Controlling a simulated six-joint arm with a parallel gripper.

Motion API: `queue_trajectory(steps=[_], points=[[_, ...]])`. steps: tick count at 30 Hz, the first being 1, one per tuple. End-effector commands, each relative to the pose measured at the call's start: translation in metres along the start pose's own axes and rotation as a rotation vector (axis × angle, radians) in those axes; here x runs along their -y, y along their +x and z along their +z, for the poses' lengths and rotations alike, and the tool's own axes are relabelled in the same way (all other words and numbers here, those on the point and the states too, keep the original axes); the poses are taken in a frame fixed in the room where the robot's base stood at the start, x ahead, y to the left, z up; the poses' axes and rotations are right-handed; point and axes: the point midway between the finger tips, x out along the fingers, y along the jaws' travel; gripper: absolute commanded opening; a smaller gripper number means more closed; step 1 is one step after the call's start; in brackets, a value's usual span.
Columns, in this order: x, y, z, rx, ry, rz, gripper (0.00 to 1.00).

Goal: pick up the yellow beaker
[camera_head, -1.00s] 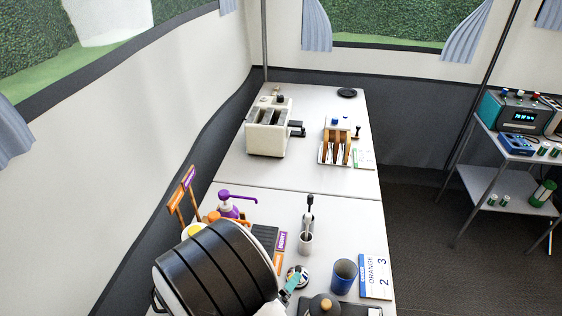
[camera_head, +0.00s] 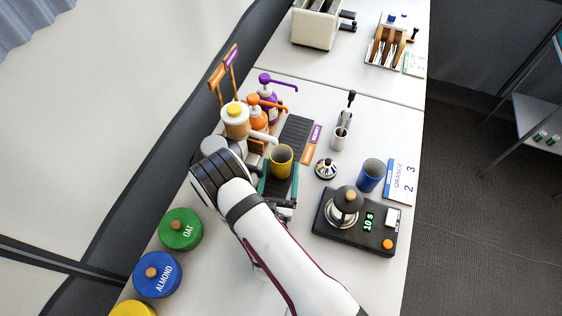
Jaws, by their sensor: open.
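The yellow beaker (camera_head: 281,163) stands upright on the dark strip left of the labels. My gripper (camera_head: 279,177), with teal fingers, is open at the beaker, one finger showing on its left and one on its right. The beaker's lower part is partly hidden by the gripper and arm. I cannot tell whether the fingers touch it.
A blue cup (camera_head: 370,175), a small round dish (camera_head: 326,168) and a black scale (camera_head: 341,238) with a kettle-like pot stand to the right. Oat (camera_head: 181,230) and almond (camera_head: 157,275) canisters are front left.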

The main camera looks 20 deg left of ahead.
Motion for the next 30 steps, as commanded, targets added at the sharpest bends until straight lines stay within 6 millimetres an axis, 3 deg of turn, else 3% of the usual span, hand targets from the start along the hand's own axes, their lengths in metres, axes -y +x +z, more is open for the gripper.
queue_trajectory(steps=[9,16,28,30], points=[[-0.001,0.051,0.005,0.001,0.003,-0.002,0.82],[-0.001,0.055,0.005,0.0,0.0,0.001,0.82],[-0.001,0.054,0.005,0.0,0.001,0.0,0.12],[-0.001,0.054,0.005,0.0,0.001,0.0,0.12]])
